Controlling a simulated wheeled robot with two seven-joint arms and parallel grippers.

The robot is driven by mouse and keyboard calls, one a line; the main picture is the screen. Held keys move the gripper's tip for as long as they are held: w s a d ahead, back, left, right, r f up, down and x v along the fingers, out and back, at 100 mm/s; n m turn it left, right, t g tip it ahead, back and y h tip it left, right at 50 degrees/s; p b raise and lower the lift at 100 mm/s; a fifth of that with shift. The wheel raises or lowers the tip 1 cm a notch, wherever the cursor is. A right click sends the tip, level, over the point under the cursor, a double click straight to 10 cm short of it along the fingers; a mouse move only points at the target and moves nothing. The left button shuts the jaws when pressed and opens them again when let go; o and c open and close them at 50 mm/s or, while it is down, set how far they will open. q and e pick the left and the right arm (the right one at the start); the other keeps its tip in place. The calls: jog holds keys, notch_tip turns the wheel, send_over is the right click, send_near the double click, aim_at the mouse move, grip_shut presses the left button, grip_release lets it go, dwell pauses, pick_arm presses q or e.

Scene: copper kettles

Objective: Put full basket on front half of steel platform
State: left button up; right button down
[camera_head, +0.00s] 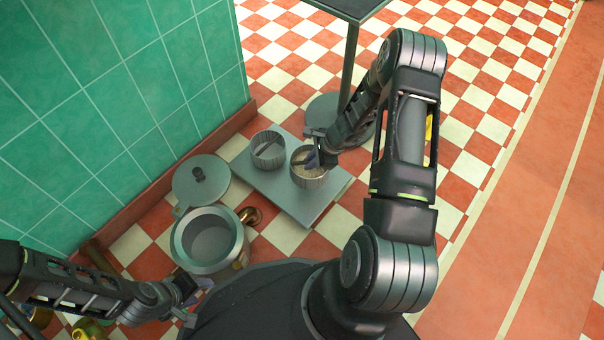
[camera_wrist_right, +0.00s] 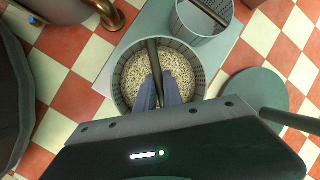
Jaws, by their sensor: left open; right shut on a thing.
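The full basket (camera_head: 309,180) is a grey ribbed round tub filled with pale grain, with a dark bar across its top. My right gripper (camera_head: 316,158) is shut on that bar; the wrist view shows its fingers (camera_wrist_right: 158,93) around it over the full basket (camera_wrist_right: 125,75). The basket appears over the right part of the grey steel platform (camera_head: 262,184); I cannot tell whether it touches it. A second, similar basket (camera_head: 268,150), apparently empty, stands on the platform's left part. My left gripper (camera_head: 188,294) is open beside the large pot, low in the head view.
The open steel pot (camera_head: 209,240) with a copper spout (camera_head: 250,216) stands left of the platform, its round lid (camera_head: 200,182) tilted behind it. A pole stand with a round base (camera_wrist_right: 255,95) is close by. A green tiled wall (camera_head: 120,90) bounds the left.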

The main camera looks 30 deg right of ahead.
aim_at(312, 173)
jog(key=shift+f+b, duration=0.6)
jog(key=shift+f, duration=1.35)
jog(key=shift+f+b, duration=0.95)
jog(key=shift+f, duration=0.95)
jog(key=c, duration=1.5)
grip_release()
